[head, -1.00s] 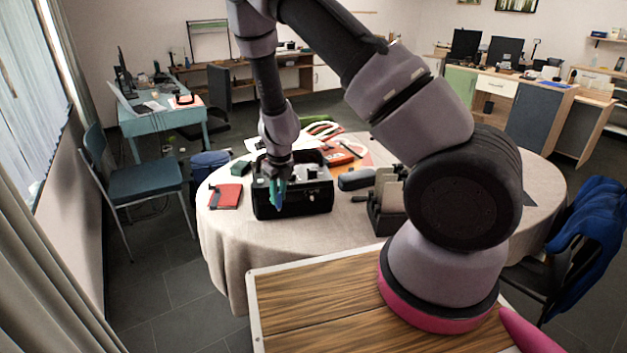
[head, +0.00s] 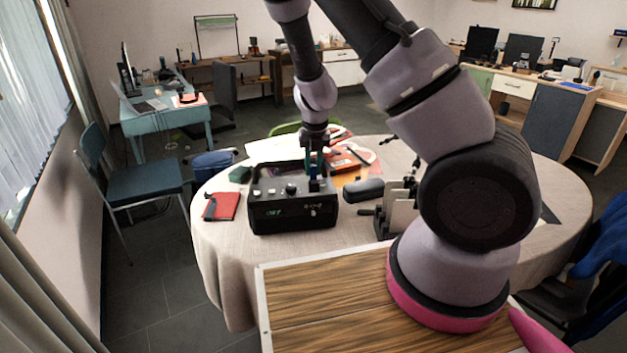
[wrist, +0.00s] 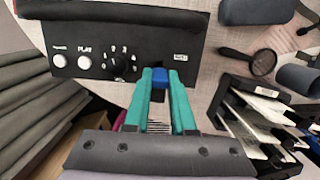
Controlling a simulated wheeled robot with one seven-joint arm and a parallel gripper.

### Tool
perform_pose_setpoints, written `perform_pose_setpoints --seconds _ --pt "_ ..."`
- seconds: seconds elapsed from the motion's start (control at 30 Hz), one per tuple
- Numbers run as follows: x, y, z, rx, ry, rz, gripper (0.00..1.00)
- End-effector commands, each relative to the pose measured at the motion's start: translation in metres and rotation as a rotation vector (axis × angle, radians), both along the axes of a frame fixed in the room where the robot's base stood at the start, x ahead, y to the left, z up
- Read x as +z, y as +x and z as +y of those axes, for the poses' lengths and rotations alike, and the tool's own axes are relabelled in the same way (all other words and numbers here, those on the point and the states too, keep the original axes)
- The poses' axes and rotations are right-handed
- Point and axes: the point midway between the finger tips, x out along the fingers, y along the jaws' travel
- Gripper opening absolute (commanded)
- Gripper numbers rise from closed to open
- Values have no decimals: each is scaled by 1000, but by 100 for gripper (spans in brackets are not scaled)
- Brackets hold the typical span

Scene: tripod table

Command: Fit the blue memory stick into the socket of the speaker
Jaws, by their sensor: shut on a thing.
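The speaker (head: 293,218) is a black box with a handle, standing on the round table; its control panel (wrist: 95,45) fills the upper left of the wrist view. My gripper (head: 315,172) is over the right part of the speaker's top. In the wrist view my gripper (wrist: 160,84) has its teal fingers closed on the blue memory stick (wrist: 161,77). The stick points at the panel, close to a dark opening left of a small white label (wrist: 181,57). I cannot tell whether the stick touches the panel. The fingers hide part of the stick.
The cloth-covered round table (head: 230,260) also holds a red notebook (head: 221,206) left of the speaker. A dark case (head: 363,190) and a rack (head: 392,215) stand to its right. A magnifying glass (wrist: 262,62) lies near the rack in the wrist view.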

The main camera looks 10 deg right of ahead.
Motion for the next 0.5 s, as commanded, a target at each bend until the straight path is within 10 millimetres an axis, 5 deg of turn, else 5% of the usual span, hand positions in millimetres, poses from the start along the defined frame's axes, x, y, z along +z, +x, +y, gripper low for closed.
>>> perform_pose_setpoints --seconds 0.23,0.5 --pt "-35 0 -1 -1 -1 2 0" --pt "-41 -2 0 2 -1 4 0"
